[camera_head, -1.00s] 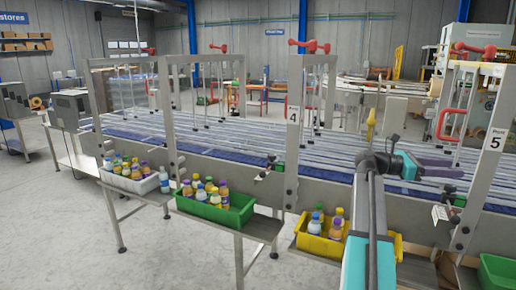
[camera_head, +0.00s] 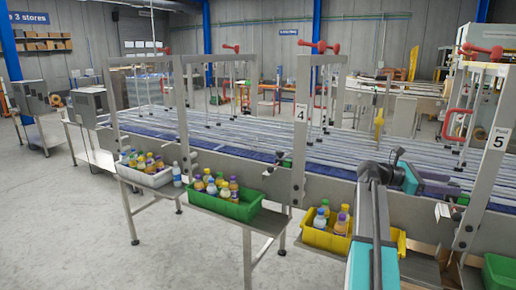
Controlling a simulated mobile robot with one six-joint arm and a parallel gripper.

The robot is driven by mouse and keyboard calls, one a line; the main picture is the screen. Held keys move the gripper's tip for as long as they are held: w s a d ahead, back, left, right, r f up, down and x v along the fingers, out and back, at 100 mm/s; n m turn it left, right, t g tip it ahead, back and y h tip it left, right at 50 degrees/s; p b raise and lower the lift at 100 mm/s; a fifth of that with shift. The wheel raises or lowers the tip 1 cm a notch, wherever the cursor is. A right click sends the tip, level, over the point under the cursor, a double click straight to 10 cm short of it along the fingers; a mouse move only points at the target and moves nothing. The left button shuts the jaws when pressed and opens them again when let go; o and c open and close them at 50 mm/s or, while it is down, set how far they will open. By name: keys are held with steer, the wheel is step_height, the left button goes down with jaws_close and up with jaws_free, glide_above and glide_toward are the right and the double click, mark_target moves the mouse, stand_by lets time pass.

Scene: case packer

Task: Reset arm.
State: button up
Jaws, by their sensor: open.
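My arm reaches up from the bottom right of the head view, and its wrist bends to the right over the near edge of the conveyor line (camera_head: 250,135). The forearm hides part of a yellow bin (camera_head: 318,238) holding several bottles.
A green bin (camera_head: 225,208) and a white bin (camera_head: 145,178), both with bottles, stand on side shelves to the left. Another green bin (camera_head: 500,272) is at the lower right edge. Upright metal frames, one marked 4 (camera_head: 301,120), rise along the line. The floor (camera_head: 70,240) at left is clear.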

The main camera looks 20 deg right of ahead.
steer(key=w+a+f+m+t+y, duration=0.1)
steer(key=w+a+f+t+y, duration=0.15)
steer(key=w+a+f, duration=0.55)
steer(key=w+a+f+m+t+y, duration=0.1)
steer(key=w+a+f+t, duration=0.25)
steer(key=a+f, duration=0.8)
steer(key=w+a+f+m+t+y, duration=0.15)
steer(key=w+a+f, duration=0.45)
steer(key=f, duration=0.7)
steer(key=a+f+m+t+y, duration=0.1)
steer(key=a+f+y, duration=0.2)
steer(key=a+f, duration=0.6)
steer(key=a+f+m+t+y, duration=0.15)
steer(key=a+f, duration=0.25)
steer(key=a, duration=0.8)
steer(key=s+a+f+m+g+y, duration=0.1)
steer(key=s+a+f+m+y, duration=0.2)
steer(key=a, duration=0.7)
steer(key=s+a+f+m+y, duration=0.15)
steer(key=a+f, duration=0.35)
steer(key=a, duration=0.5)
steer(key=s+d+f+g+b, duration=0.1)
steer(key=s+f+g+b, duration=0.4)
steer(key=s+f, duration=2.1)
step_height(320, 180, down, 3)
steer(key=b, duration=0.5)
steer(key=shift+s+g, duration=0.2)
steer(key=shift+g, duration=0.2)
steer(key=shift+r, duration=0.1)
